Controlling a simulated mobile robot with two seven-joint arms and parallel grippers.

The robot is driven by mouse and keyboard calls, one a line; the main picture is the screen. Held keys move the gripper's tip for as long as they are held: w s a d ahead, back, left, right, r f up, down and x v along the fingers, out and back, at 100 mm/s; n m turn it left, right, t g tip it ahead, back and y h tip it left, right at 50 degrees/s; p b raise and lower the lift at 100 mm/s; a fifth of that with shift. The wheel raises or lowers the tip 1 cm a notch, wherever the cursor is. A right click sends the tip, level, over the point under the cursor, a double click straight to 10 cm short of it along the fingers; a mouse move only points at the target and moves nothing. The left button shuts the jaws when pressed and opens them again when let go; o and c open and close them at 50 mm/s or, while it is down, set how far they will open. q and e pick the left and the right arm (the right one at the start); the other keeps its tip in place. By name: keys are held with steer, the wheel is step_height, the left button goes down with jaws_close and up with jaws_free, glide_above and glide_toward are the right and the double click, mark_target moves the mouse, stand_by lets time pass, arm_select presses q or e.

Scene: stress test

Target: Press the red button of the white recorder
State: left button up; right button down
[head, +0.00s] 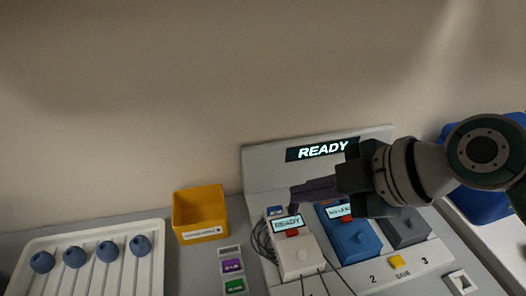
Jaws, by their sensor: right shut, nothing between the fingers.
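The white recorder (297,262) stands in the first place of the pale stand, its small screen (287,223) reading READY. Its red button (292,233) shows just below the screen. My right gripper (294,197) comes in from the right, shut and empty. In the picture its fingertips lie just above the white recorder's screen, apart from the red button; their exact height is hard to tell. My left gripper is not in view.
A blue recorder (350,246) and a grey one (404,229) stand to the right. The back panel display (322,149) reads READY. A yellow SAVE button (395,261) is in front. A yellow bin (199,212) and white rack (93,277) with blue knobs stand left.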

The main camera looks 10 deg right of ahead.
mark_target(299, 237)
arm_select(q)
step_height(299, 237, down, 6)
steer(key=b, duration=0.5)
arm_select(e)
step_height(299, 237, down, 6)
steer(key=shift+f, duration=0.25)
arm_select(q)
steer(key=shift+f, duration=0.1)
arm_select(e)
steer(key=shift+f, duration=0.15)
stand_by(1.0)
arm_select(q)
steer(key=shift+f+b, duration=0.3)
steer(key=shift+b, duration=0.15)
arm_select(e)
steer(key=shift+f, duration=0.25)
arm_select(q)
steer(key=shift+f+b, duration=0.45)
steer(key=shift+b, duration=0.05)
arm_select(e)
steer(key=shift+f, duration=0.5)
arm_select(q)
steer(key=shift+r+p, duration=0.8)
arm_select(e)
steer(key=shift+r, duration=0.9)
steer(key=shift+r, duration=0.1)
